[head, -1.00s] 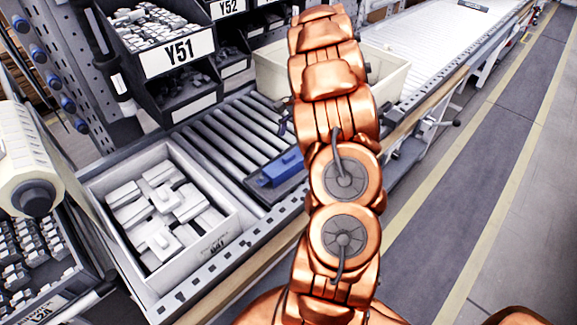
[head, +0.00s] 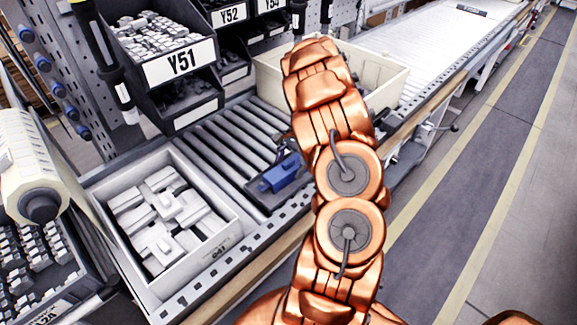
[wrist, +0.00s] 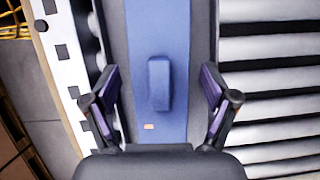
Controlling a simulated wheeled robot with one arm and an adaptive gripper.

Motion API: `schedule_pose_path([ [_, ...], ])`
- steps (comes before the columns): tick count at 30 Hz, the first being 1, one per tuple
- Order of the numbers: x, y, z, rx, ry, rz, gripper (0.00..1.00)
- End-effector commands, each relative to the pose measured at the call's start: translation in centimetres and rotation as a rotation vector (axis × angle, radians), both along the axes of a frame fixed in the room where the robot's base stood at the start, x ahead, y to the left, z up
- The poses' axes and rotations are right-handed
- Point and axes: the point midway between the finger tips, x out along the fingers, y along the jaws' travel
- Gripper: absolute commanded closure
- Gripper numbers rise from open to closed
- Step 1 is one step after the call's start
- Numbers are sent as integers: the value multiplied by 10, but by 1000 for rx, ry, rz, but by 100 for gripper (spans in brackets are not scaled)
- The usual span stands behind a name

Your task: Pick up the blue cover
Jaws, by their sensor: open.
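The blue cover (head: 279,174) lies on a dark tray on the roller conveyor in the head view, just left of my copper arm. In the wrist view the blue cover (wrist: 158,50) is a long flat piece with a raised block in its middle and a small orange mark below that. My gripper (wrist: 160,97) is open, its two fingers spread on either side of the cover, with nothing between them held. Whether the fingers touch the cover cannot be told. In the head view my arm hides most of the gripper.
A white box (head: 232,238) of white parts stands left of the cover. A cream bin (head: 392,88) stands behind my arm. Dark shelf bins (head: 165,95) hang above the rollers (head: 222,140). A perforated rail (wrist: 75,85) runs left of the cover.

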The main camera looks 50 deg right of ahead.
Motion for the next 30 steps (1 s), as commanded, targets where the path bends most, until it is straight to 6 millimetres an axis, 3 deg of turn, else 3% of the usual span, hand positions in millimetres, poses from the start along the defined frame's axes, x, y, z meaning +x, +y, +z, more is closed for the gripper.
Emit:
schedule_pose_path([
  [11,0,3,-7,1,0,1,17],
  [30,0,3,-7,1,0,1,83],
])
